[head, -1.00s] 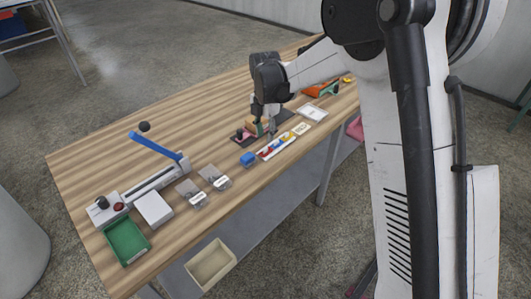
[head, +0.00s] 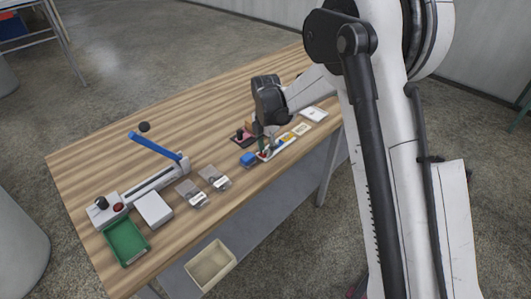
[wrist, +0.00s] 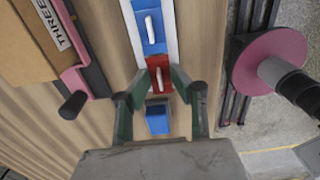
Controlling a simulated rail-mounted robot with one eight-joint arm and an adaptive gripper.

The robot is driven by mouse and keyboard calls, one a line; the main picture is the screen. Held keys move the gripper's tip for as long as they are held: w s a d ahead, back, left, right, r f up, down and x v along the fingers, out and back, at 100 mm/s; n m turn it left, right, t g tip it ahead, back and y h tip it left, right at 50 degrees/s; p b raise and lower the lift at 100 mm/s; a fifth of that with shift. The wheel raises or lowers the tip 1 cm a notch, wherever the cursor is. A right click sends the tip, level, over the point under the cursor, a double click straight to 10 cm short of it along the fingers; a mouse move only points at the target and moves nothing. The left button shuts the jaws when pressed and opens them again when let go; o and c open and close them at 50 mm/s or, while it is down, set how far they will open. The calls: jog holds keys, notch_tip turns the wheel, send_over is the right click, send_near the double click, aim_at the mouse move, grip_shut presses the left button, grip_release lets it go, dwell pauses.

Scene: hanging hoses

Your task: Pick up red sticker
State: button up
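The red sticker (wrist: 159,72) lies at the near end of a white strip (wrist: 173,33) in the wrist view, with a small white piece on its face. A blue sticker (wrist: 150,28) lies beyond it on the same strip. My gripper (wrist: 158,82) is open, with its green fingertips on either side of the red sticker's near end. I cannot tell whether they touch it. In the head view my gripper (head: 264,148) is low over the strip's left end and hides part of it.
A blue box (head: 248,159) stands beside the strip; it also shows between my fingers (wrist: 158,118). A cardboard box (wrist: 28,45) in a pink holder (wrist: 76,82) is at the left. A pink disc (wrist: 268,62) is beyond the table edge. Clear bags (head: 215,178) lie left.

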grip_shut()
